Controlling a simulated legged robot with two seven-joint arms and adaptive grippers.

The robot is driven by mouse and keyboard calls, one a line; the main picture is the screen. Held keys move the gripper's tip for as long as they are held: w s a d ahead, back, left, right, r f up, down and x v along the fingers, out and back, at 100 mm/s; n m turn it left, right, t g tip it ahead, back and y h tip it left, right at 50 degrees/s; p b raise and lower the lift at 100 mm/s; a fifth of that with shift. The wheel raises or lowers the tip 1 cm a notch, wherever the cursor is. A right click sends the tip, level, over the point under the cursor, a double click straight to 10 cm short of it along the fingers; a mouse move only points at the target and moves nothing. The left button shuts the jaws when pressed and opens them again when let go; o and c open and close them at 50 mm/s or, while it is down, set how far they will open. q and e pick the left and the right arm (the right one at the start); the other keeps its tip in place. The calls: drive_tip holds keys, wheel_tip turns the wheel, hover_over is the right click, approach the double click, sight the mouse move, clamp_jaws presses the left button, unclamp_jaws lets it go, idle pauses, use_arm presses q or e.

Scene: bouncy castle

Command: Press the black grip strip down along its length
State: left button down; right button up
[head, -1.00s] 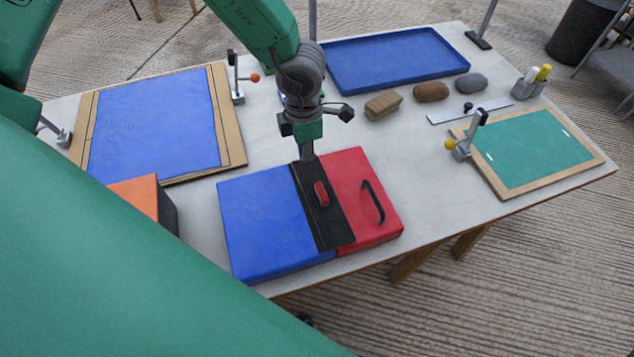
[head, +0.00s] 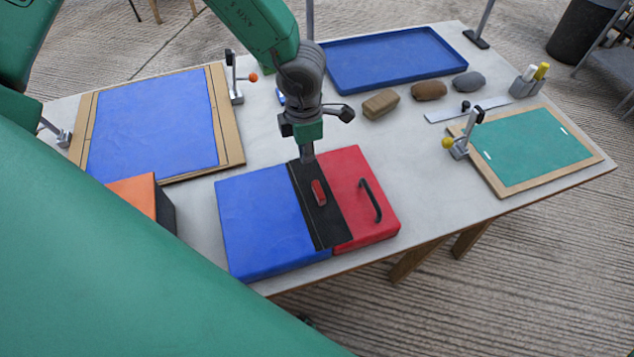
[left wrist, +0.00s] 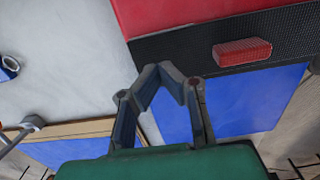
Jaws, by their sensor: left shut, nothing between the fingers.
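The black grip strip (head: 327,222) lies along the seam between a blue pad (head: 262,222) and a red pad (head: 345,165). A small red block (head: 319,192) sits on the strip. My left gripper (head: 307,158) is shut and empty, pointing down at the strip's far end. In the left wrist view, the closed fingertips (left wrist: 158,70) overlap the edge of the strip (left wrist: 185,50); whether they touch it I cannot tell. The red block (left wrist: 242,52) lies to their right there. My right gripper is not in view.
A black handle (head: 371,200) stands on the red pad. An orange and black block (head: 136,193) is left of the blue pad. A framed blue panel (head: 150,125), blue tray (head: 395,60), brown block (head: 381,104) and framed green panel (head: 530,148) share the table.

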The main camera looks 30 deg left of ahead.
use_arm(q)
drive_tip(key=shift+d+f, duration=0.25)
drive_tip(key=shift+a+f+b, duration=0.3)
drive_tip(key=shift+a+f, duration=0.2)
drive_tip(key=shift+f, duration=0.05)
drive_tip(key=shift+d+f, duration=0.15)
drive_tip(key=shift+d, duration=0.15)
drive_tip(key=shift+d+f, duration=0.1)
drive_tip(key=shift+f, duration=0.05)
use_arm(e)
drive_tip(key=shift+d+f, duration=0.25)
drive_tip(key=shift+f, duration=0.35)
use_arm(q)
drive_tip(key=shift+f, duration=0.1)
drive_tip(key=shift+a, duration=0.25)
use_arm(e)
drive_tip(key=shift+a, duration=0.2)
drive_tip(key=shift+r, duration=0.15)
